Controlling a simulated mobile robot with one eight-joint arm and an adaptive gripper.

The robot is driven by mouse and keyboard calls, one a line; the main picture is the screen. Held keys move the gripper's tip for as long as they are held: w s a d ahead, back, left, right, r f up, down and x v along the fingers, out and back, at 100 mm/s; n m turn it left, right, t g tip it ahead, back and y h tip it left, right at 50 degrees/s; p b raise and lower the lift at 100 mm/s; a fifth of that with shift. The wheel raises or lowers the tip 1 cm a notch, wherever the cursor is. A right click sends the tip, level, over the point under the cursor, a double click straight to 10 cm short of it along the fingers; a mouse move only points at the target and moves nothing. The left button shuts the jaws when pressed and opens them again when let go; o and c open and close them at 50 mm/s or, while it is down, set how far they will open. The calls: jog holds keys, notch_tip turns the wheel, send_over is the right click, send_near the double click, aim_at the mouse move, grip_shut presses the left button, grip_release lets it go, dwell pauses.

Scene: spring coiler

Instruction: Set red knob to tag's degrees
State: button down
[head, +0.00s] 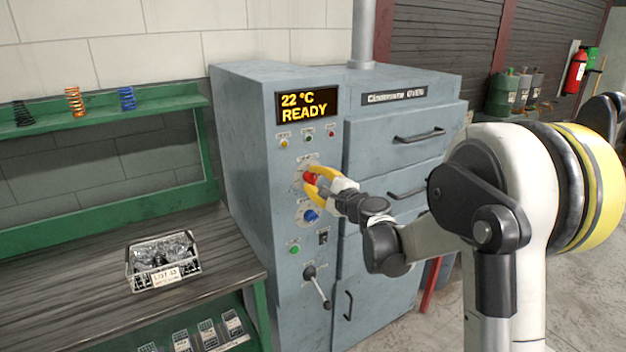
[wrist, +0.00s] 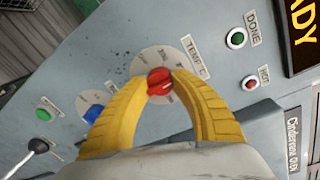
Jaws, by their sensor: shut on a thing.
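The red knob (head: 309,179) is on the grey oven's front panel, below the display. My gripper (head: 314,181) has its yellow fingers closed around it. In the wrist view the red knob (wrist: 159,82) sits between the fingertips of my gripper (wrist: 160,88), on a round dial plate labelled TEMP °C. The dial's numbers are too blurred to read. The display (head: 307,106) reads 22 °C READY. A tag (head: 165,277) is on the front of a wire basket (head: 134,272) on the bench; its small print is not clearly legible, and no degree value can be made out.
A blue knob (head: 311,215), a green button (head: 294,247) and a black-handled lever (head: 317,284) sit below the red knob. Small indicator buttons are above it. Oven drawers with handles (head: 419,136) are to the right. Springs (head: 75,101) stand on a green shelf.

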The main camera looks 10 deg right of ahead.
jog(key=m, duration=0.5)
jog(key=shift+m+y, duration=0.4)
jog(key=shift+m, duration=1.8)
jog(key=c, duration=1)
grip_release()
jog(key=v, duration=1.2)
jog(key=shift+f, duration=0.1)
jog(key=shift+s, duration=0.1)
